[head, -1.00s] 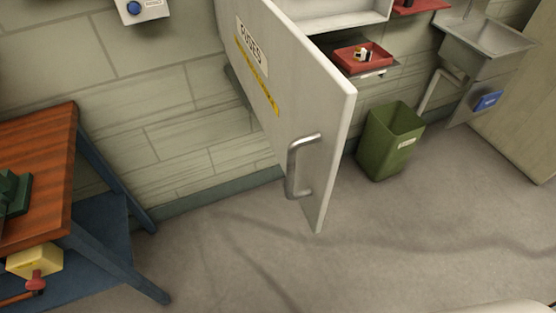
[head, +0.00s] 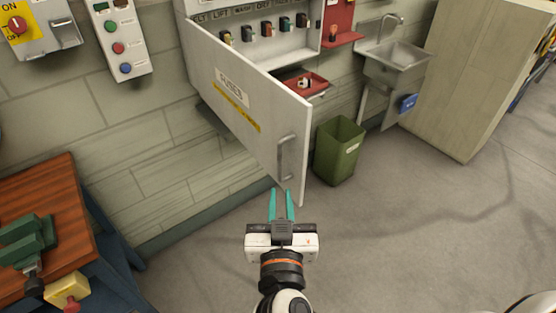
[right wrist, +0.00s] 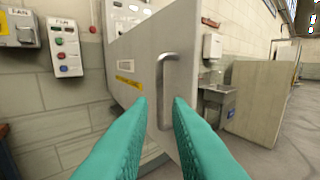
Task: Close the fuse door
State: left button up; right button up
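The fuse door (head: 235,100) is a white panel with a FUSES label and a yellow strip. It stands open, swung out from the fuse box (head: 275,42) on the wall. Its metal bar handle (head: 287,158) is upright near the free edge. My right gripper (head: 281,204) is open and empty, with teal fingers pointing at the door just below the handle in the head view. In the right wrist view the handle (right wrist: 166,85) shows ahead between the spread fingers (right wrist: 160,110); I see no grip on it. My left gripper is not in view.
A green bin (head: 338,152) stands on the floor right of the door. A red tray (head: 303,83) sits behind the door, with a sink (head: 395,65) further right. A wooden bench with a vise (head: 28,240) is at left. The floor at right is clear.

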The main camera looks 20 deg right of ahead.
aim_at(280, 160)
jog(key=p+x, duration=0.4)
jog(key=x, duration=0.6)
jog(key=shift+w+d, duration=0.1)
jog(key=shift+w, duration=0.2)
jog(key=shift+w+d+f+p, duration=0.15)
jog(key=shift+w+p, duration=0.2)
jog(key=shift+w, duration=0.2)
grip_shut()
